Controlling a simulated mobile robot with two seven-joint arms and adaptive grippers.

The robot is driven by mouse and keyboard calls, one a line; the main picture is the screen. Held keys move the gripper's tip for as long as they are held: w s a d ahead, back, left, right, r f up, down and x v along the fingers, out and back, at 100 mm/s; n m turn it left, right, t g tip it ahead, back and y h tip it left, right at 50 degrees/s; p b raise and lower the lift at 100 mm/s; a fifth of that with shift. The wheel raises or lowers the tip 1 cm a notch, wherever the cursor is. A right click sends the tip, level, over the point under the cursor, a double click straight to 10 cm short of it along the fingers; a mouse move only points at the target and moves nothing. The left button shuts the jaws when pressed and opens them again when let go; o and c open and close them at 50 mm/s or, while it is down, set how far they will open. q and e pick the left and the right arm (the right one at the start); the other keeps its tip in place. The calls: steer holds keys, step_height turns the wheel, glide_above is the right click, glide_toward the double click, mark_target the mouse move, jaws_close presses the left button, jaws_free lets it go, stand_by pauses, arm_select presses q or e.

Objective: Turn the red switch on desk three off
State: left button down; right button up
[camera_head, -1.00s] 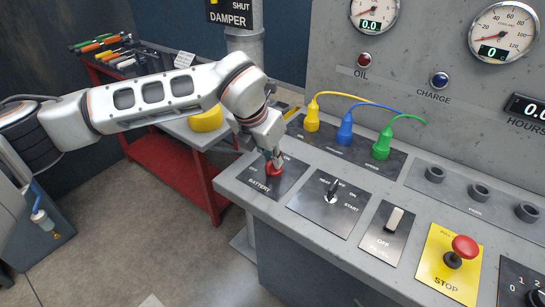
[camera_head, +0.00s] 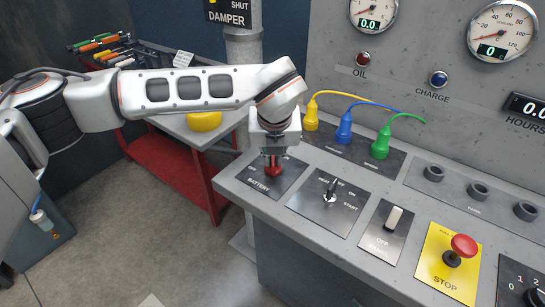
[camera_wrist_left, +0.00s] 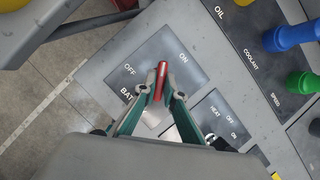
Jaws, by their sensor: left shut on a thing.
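The red switch (camera_head: 274,171) stands on the dark BATTERY plate (camera_head: 262,185) at the near left end of the grey console. My left gripper (camera_head: 273,160) reaches down onto it from above. In the left wrist view, the fingertips (camera_wrist_left: 160,86) are shut on the switch's narrow red handle (camera_wrist_left: 162,72), one on each side. The handle lies slightly slanted there, with OFF printed to its left and ON to its right. The switch's base is mostly hidden by the fingers. My right gripper is not in view.
Right of the plate are a black key switch (camera_head: 331,190), a white rocker switch (camera_head: 394,217) and a red STOP button (camera_head: 463,246). Yellow, blue (camera_head: 345,131) and green plugs with cables stand behind. A red tool bench (camera_head: 165,165) is at left.

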arm_select(q)
steer(key=n+y, duration=0.1)
steer(key=n, duration=0.1)
steer(key=n+y, duration=0.1)
steer(key=n, duration=0.2)
steer(key=shift+w+d+r+n, duration=0.1)
steer(key=shift+d+n, duration=0.1)
steer(key=shift+n, duration=0.1)
steer(key=shift+n+g+y, duration=0.35)
steer(key=shift+n+g, duration=0.05)
steer(key=shift+n, duration=0.75)
steer(key=shift+n+g+y, duration=0.35)
steer(key=shift+n+g, duration=0.05)
steer(key=shift+n, duration=0.75)
steer(key=shift+w, duration=0.1)
steer(key=c, duration=2.1)
jaws_free()
steer(key=shift+c, duration=0.2)
steer(key=v, duration=0.7)
steer(key=shift+d+r, duration=0.2)
